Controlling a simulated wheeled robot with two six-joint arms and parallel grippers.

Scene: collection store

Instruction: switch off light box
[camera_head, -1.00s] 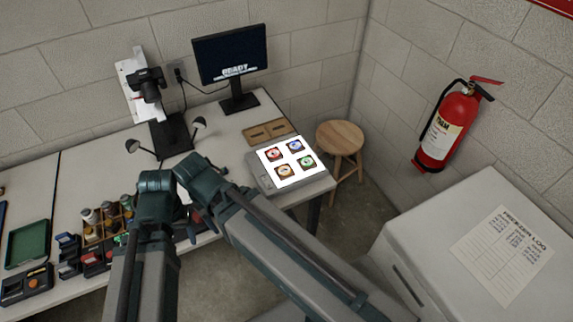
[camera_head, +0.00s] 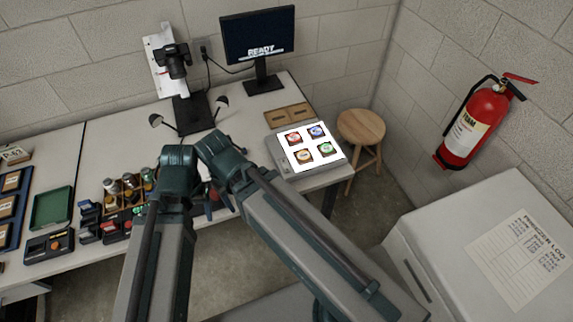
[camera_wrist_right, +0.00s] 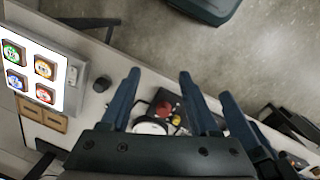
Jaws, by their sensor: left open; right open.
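The light box (camera_head: 274,150) lies on the right end of the table, its top panel glowing white, with several coloured square items on it. It also shows lit at the upper left of the right wrist view (camera_wrist_right: 62,52). A small pale switch-like part (camera_wrist_right: 73,75) sits on its grey border there. My left gripper (camera_head: 214,203) is low by the table's front edge, left of the box, mostly hidden behind my arms. My right gripper (camera_wrist_right: 158,74) is open and empty, apart from the box. In the head view I cannot make it out behind my arms.
A brown wooden tray (camera_head: 287,116) lies behind the box. A monitor (camera_head: 257,45), a camera stand (camera_head: 190,115) and small lamps stand farther left. A bottle rack (camera_head: 125,190) and a green tray (camera_head: 52,207) are at left. A stool (camera_head: 361,127) and white freezer (camera_head: 440,230) are at right.

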